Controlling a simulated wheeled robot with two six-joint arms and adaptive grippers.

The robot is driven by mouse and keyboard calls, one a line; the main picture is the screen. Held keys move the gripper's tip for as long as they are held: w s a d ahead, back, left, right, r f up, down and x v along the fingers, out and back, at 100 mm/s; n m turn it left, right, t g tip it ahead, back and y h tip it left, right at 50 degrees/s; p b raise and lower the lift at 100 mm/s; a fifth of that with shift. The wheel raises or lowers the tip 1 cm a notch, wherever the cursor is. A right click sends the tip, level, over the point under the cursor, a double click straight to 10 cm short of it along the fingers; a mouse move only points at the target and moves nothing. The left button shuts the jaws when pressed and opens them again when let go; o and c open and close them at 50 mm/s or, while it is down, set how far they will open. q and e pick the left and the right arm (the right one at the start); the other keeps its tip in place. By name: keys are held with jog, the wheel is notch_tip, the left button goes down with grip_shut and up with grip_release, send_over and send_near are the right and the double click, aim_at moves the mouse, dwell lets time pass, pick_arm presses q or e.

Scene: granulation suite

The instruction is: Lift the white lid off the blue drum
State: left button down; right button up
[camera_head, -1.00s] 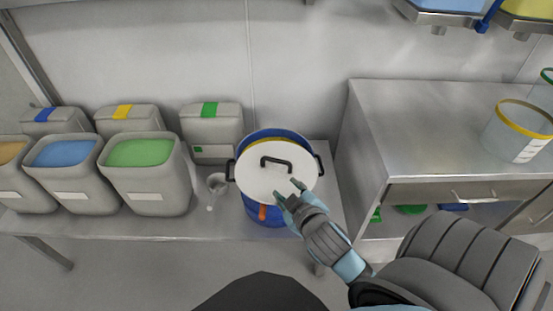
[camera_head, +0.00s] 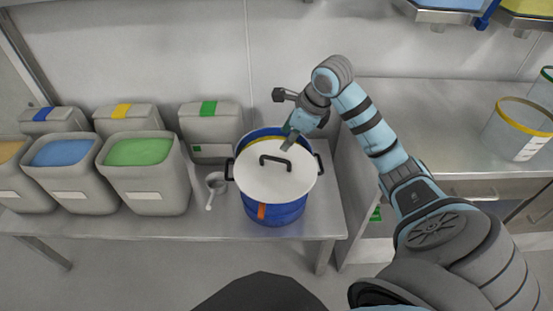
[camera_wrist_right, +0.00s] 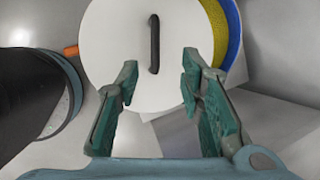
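The blue drum (camera_head: 275,212) stands on the metal table, with an orange mark on its front. The white lid (camera_head: 262,186) lies over the drum's front part, leaving yellow contents and the blue rim showing behind it. The lid has a black handle (camera_head: 275,160) on top, which also shows in the right wrist view (camera_wrist_right: 154,43). My right gripper (camera_head: 288,143) is above the lid's back edge, close to the handle. In the right wrist view my right gripper (camera_wrist_right: 158,80) is open and empty, with the handle ahead of its fingertips. My left gripper is out of view.
A scoop (camera_head: 216,183) lies left of the drum. Several grey bins stand further left, including one with green contents (camera_head: 139,152). A taller steel cabinet (camera_head: 440,125) is at right, holding a yellow-rimmed clear container (camera_head: 520,128). A wall stands behind.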

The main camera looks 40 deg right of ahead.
aim_at(275, 158)
jog(key=x, duration=0.3)
jog(key=b+x, duration=0.1)
jog(key=x, duration=0.2)
jog(key=b+x, duration=0.1)
jog(key=x, duration=0.3)
jog(key=shift+s+a+f, duration=0.25)
jog(key=shift+s+a, duration=0.05)
jog(key=shift+w+f, duration=0.25)
jog(key=shift+f, duration=0.05)
grip_shut()
